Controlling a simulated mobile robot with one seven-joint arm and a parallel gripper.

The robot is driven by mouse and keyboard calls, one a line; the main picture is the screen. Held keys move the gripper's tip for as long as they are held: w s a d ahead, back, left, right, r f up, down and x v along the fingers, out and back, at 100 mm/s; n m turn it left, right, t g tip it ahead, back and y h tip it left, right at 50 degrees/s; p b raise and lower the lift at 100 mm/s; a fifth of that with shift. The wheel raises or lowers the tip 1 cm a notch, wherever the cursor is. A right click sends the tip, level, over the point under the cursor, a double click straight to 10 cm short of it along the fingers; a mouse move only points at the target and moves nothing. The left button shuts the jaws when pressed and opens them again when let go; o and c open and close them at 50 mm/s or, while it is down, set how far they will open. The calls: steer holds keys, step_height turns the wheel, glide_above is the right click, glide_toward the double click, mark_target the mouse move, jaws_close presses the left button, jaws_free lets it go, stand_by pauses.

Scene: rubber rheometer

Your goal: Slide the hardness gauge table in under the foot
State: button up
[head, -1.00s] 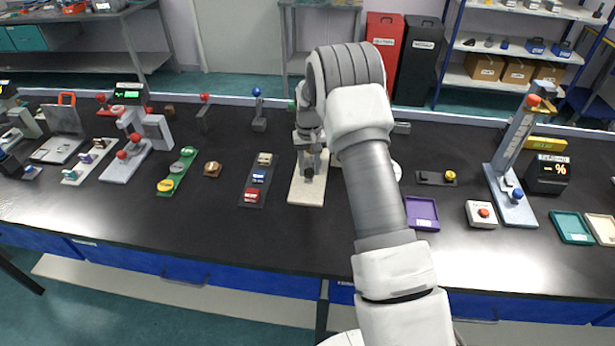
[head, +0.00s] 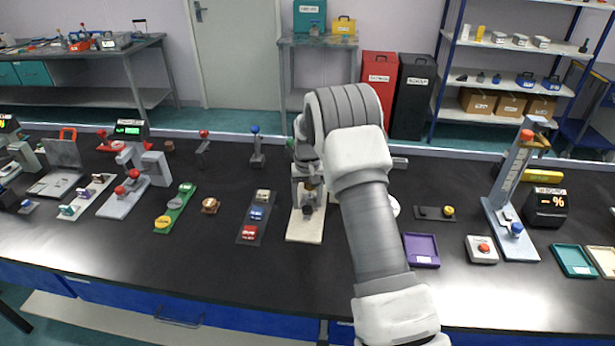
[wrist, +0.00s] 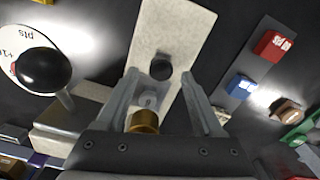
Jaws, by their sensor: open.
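A stand with a cream base plate (head: 304,232), seemingly the hardness gauge, stands mid-table beneath my gripper (head: 308,188). In the wrist view the cream plate (wrist: 165,30) runs between and beyond the fingertips of my gripper (wrist: 160,76). A dark round knob or pad (wrist: 161,68) on the plate lies in line with the gap. A brass-coloured cylinder with a pale clear tip (wrist: 145,121) shows nearer the palm, between the fingers. The fingers are apart and nothing is seen gripped. My arm hides much of the stand; I cannot tell the table from the foot.
A white disc marked "pts" with a black knob (wrist: 42,70) stands beside the plate. A dark strip with red and blue blocks (head: 257,218) lies to the left. A purple tray (head: 421,250) lies to the right. The bench front between is clear.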

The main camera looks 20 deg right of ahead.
mark_target(308, 206)
step_height(308, 206, up, 16)
steer(key=shift+r, duration=0.15)
stand_by(0.3)
steer(key=s+a+r+t, duration=0.3)
steer(key=s+r, duration=1.2)
steer(key=s, duration=0.3)
steer(key=s+f+t, duration=0.1)
steer(key=s+f, duration=0.1)
steer(key=s, duration=0.7)
steer(key=s+a+f+n+t, duration=0.1)
steer(key=s, duration=0.9)
steer(key=shift+a+f+t, duration=0.25)
steer(key=shift+f+t, duration=0.05)
steer(key=shift+f, duration=0.1)
steer(key=shift+s+d, duration=0.1)
steer(key=shift+d, duration=0.05)
